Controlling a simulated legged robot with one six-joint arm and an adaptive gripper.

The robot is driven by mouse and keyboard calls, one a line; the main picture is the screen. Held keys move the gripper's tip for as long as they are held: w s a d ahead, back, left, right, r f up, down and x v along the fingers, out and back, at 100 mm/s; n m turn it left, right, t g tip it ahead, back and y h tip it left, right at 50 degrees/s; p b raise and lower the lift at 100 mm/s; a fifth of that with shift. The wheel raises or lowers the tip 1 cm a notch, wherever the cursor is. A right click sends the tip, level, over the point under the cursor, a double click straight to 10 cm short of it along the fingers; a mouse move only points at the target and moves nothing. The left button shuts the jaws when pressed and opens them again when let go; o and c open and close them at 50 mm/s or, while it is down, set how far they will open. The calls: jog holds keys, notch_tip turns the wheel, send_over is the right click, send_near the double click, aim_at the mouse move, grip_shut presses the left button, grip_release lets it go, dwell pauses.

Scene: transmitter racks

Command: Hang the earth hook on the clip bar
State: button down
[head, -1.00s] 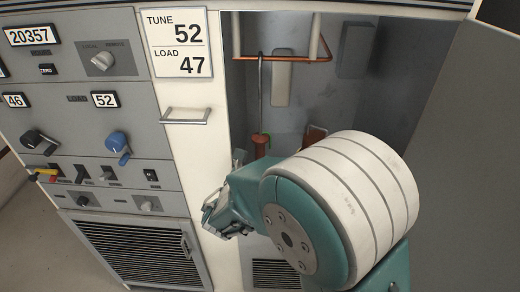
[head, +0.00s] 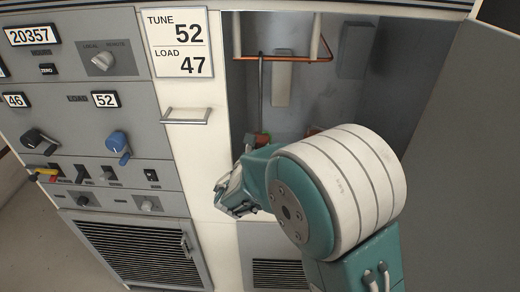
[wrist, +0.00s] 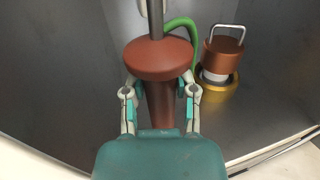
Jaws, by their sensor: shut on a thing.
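The earth hook is a grey rod (head: 261,85) with a red-brown handle that has a wide collar (wrist: 160,60). It stands nearly upright inside the open cabinet. A green cable (wrist: 182,28) runs from behind the collar. The copper-coloured bar (head: 290,60), likely the clip bar, crosses the cabinet top below two pale posts. The rod's top end meets the bar in the head view; I cannot tell if it is hooked over it. My gripper (wrist: 160,100) is shut on the handle just below the collar. In the head view my arm hides most of the handle.
A red-brown capped part with a metal loop (wrist: 222,50) stands on a gold base right of the handle. The control panel with knobs (head: 117,142) and a door handle (head: 185,115) lie left of the opening. A grey wall (head: 455,150) bounds the right.

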aim_at(260, 135)
jog(key=shift+r, duration=0.1)
jog(key=shift+r, duration=0.55)
notch_tip(260, 135, up, 3)
jog(key=shift+f, duration=0.1)
jog(key=v, duration=1.8)
jog(key=s+a+f, duration=0.9)
jog(key=a, duration=0.2)
jog(key=shift+s+f, duration=0.35)
jog(key=shift+s, duration=0.05)
jog(key=shift+w, duration=0.1)
